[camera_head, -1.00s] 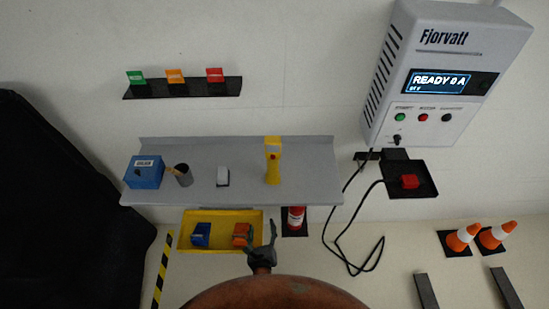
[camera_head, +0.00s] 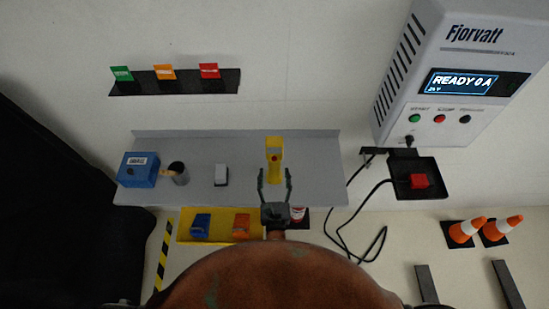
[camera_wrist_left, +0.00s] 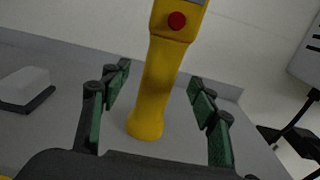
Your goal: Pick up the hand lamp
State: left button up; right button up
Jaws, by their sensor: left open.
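The hand lamp (camera_head: 274,160) is yellow with a red button and stands upright on the grey shelf (camera_head: 240,188). In the left wrist view the lamp (camera_wrist_left: 162,85) rises between the two open fingers, slightly left of the middle, with its top cut off by the frame. My left gripper (camera_head: 275,175) is open and empty in front of the lamp, fingers pointing toward it. In the left wrist view the fingers of my left gripper (camera_wrist_left: 158,85) show green pads on both sides of the lamp, apart from it. My right gripper is not in view.
On the shelf, left of the lamp, are a white block (camera_head: 221,175), a dark cup (camera_head: 180,174) and a blue box (camera_head: 138,169). A yellow bin (camera_head: 221,238) sits below. A charger (camera_head: 450,75) with cables and a black tray (camera_head: 420,192) is at right.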

aim_at(275, 169)
pick_arm(q)
jog(key=w, duration=0.3)
jog(key=shift+w+d+f, duration=0.15)
jog(key=shift+w+f, duration=0.1)
jog(key=shift+w, duration=0.1)
jog(key=shift+w+f, duration=0.1)
jog(key=shift+w, duration=0.85)
jog(key=c, duration=1.4)
grip_shut()
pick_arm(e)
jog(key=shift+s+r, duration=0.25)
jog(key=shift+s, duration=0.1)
